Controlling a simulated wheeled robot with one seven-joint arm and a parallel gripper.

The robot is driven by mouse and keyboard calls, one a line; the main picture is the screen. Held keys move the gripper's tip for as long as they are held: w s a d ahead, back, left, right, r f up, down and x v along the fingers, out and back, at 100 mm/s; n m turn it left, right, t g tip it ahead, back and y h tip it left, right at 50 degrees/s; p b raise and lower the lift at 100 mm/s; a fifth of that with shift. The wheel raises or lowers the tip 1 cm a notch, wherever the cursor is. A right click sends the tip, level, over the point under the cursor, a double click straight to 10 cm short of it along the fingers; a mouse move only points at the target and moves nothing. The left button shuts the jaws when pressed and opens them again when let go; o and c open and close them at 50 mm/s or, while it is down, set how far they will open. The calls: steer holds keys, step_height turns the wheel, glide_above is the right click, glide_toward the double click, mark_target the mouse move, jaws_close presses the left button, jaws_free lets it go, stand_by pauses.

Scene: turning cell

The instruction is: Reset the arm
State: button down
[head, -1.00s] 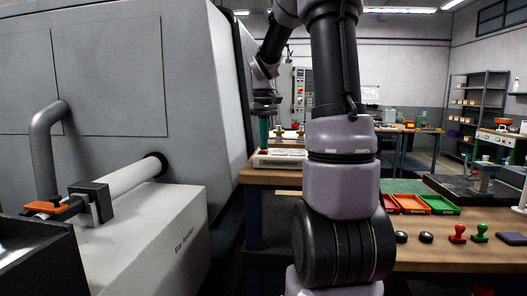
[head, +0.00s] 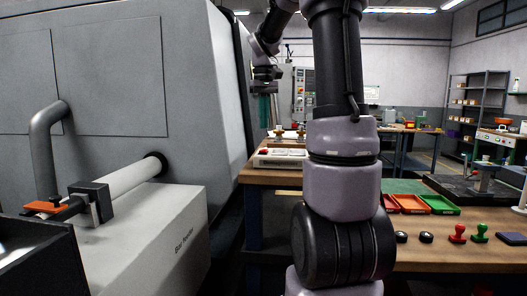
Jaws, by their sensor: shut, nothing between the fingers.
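My arm rises through the middle of the head view and bends over at the top. Its far end hangs down beside the large grey machine. My gripper (head: 264,108) points downward there, small and far off, with teal fingers that look shut and empty. It hangs in the air above the far left part of the wooden bench (head: 262,178). My own arm hides part of the bench and what stands behind it.
The grey machine (head: 110,85) and its bar feeder (head: 150,235) fill the left. A pale control box (head: 280,158) stands on the bench below my gripper. Red, orange and green trays (head: 411,203) and several stamps (head: 457,234) lie right of my arm. Shelves (head: 476,110) stand at the back right.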

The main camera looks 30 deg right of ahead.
steer(key=shift+r, duration=0.1)
stand_by(0.4)
steer(key=s+a+m+t+y, duration=0.1)
steer(key=s+a+t, duration=0.2)
steer(key=s+a, duration=0.3)
steer(key=s+a+m+t+y, duration=0.1)
steer(key=s+a+t, duration=0.3)
steer(key=s, duration=0.9)
steer(key=a+m, duration=0.1)
steer(key=a, duration=0.2)
steer(key=shift+s+a+f, duration=0.15)
steer(key=shift+s+f, duration=0.05)
steer(key=shift+s, duration=0.1)
